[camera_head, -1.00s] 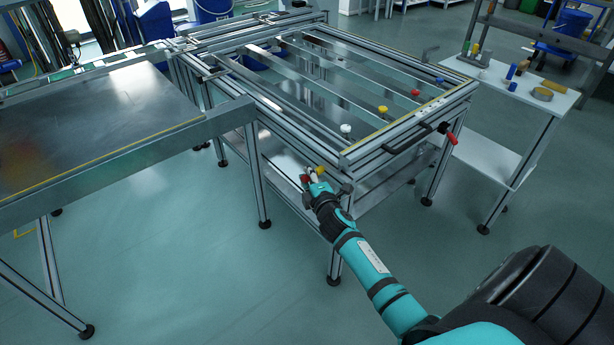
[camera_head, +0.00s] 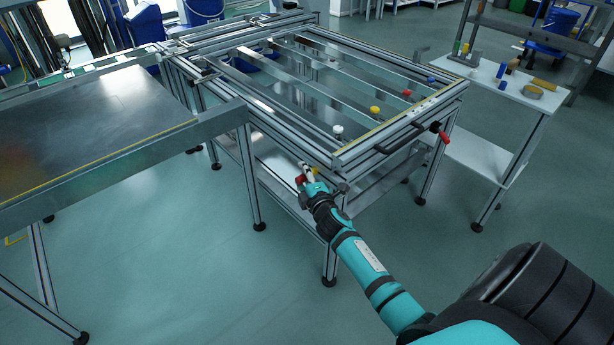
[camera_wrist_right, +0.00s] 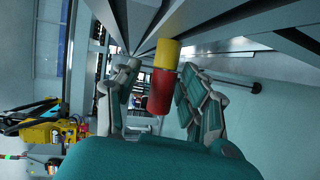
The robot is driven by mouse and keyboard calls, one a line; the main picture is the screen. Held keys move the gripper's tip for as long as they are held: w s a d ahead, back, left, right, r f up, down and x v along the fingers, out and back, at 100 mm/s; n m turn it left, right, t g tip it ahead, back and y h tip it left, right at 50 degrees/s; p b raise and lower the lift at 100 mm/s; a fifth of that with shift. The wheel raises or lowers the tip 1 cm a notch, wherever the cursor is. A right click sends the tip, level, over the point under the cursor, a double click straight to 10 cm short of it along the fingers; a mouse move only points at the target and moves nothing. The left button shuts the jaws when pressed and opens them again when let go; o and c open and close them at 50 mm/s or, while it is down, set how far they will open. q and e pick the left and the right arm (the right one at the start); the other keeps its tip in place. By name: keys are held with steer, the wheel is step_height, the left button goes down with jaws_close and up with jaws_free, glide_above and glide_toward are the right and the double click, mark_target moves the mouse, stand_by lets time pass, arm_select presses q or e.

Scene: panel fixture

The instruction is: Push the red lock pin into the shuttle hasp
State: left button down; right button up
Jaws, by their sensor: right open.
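The red lock pin (camera_wrist_right: 147,92) is a red cylinder between the two fingers of my right gripper (camera_wrist_right: 160,70) in the right wrist view. A yellow cylindrical part (camera_wrist_right: 166,53), which may be the hasp or its collar, lies in line just beyond it, close to the metal frame. The right gripper is open, with a finger on each side of the red cylinder; contact is not clear. In the head view my right gripper (camera_head: 309,174) is at the frame's near corner, with the red pin (camera_head: 300,180) showing small beside its fingers. My left gripper is not in view.
The aluminium panel fixture (camera_head: 400,130) carries white, yellow and red knobs on its rails. A red handle (camera_head: 444,138) sticks out at its right corner. A metal-topped table (camera_head: 90,110) stands left, a white side table (camera_head: 510,88) right. The floor in front is clear.

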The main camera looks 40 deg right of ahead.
steer(key=v, duration=1.2)
